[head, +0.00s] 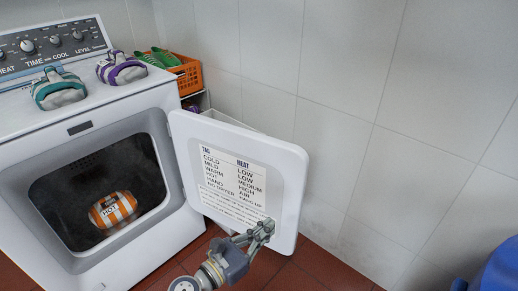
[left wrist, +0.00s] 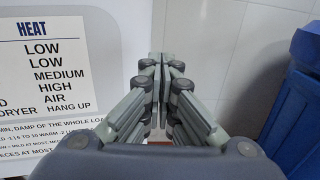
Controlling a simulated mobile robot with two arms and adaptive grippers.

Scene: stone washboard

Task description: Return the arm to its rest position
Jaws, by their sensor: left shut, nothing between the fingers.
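My left gripper (head: 262,230) is in front of the lower right part of the open dryer door (head: 290,180). Its fingers are closed together and empty, as the left wrist view (left wrist: 165,62) also shows. Whether it touches the door cannot be told. The door bears a printed label with heat settings, which shows at the left of the wrist view too. My right gripper is in neither view.
The white dryer (head: 185,225) holds an orange-striped bundle marked HOT (head: 113,211). Green (head: 58,90) and purple (head: 121,69) bundles and an orange basket (head: 188,75) are above. A blue bin (head: 495,272) stands at the right. Red-tiled floor lies between.

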